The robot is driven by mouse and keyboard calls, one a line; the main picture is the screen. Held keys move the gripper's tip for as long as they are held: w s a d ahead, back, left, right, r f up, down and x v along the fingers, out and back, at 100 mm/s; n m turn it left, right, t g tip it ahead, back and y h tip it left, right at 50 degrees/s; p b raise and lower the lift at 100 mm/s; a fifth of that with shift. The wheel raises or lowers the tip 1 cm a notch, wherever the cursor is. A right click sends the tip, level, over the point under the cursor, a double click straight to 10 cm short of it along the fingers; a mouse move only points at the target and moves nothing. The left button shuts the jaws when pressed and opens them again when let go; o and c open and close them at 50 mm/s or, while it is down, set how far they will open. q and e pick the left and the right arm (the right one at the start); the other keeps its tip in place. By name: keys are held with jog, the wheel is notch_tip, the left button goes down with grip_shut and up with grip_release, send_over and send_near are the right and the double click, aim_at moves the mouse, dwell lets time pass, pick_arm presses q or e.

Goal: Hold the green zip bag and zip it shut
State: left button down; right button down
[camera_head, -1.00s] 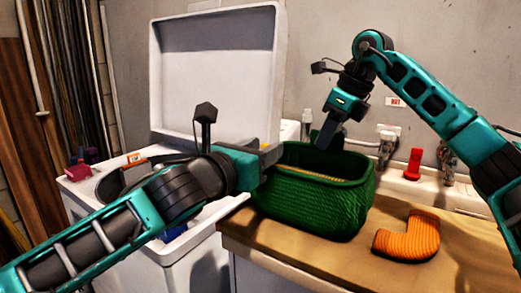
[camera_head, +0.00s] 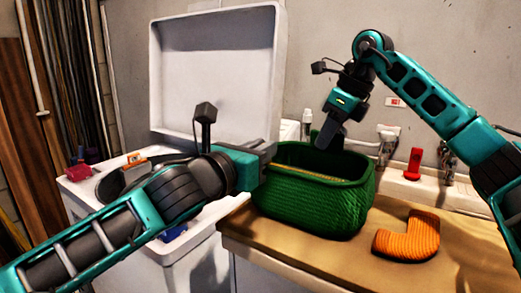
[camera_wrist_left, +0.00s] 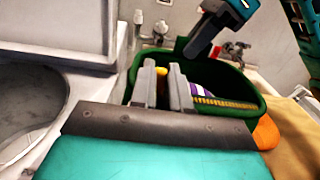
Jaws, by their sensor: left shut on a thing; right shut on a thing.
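The green zip bag (camera_head: 315,205) stands upright on the tan worktop with its top open. A yellow-orange zip edge (camera_wrist_left: 225,103) runs along its mouth in the left wrist view, with a purple and white item (camera_wrist_left: 200,90) inside. My left gripper (camera_head: 273,152) is at the bag's left rim, shut on the bag; its fingers (camera_wrist_left: 165,85) show in the left wrist view. My right gripper (camera_head: 325,143) points down at the far rim and is shut on the bag there. Its fingertips are partly hidden, so I cannot tell whether they hold the rim or the zip pull.
A bent orange ribbed piece (camera_head: 408,237) lies on the worktop (camera_head: 335,262) right of the bag. A white washer with its lid (camera_head: 215,75) raised stands at the left. Taps and a red fitting (camera_head: 413,163) line the wall behind.

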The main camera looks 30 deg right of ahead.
pick_arm(q)
jog(key=s+d, duration=0.2)
jog(key=s, duration=0.2)
jog(key=s+d, duration=0.2)
jog(key=s, duration=0.2)
jog(key=s+d, duration=0.2)
jog(key=s, duration=0.3)
jog(key=shift+d, duration=0.35)
jog(key=c, duration=1.1)
grip_release()
jog(key=shift+w, duration=0.1)
jog(key=shift+a, duration=0.15)
send_near(338, 186)
jog(key=a+r, duration=0.1)
jog(key=s+r, duration=0.1)
jog(key=r, duration=0.1)
jog(key=shift+a, duration=0.35)
pick_arm(e)
jog(key=c, duration=1)
grip_release()
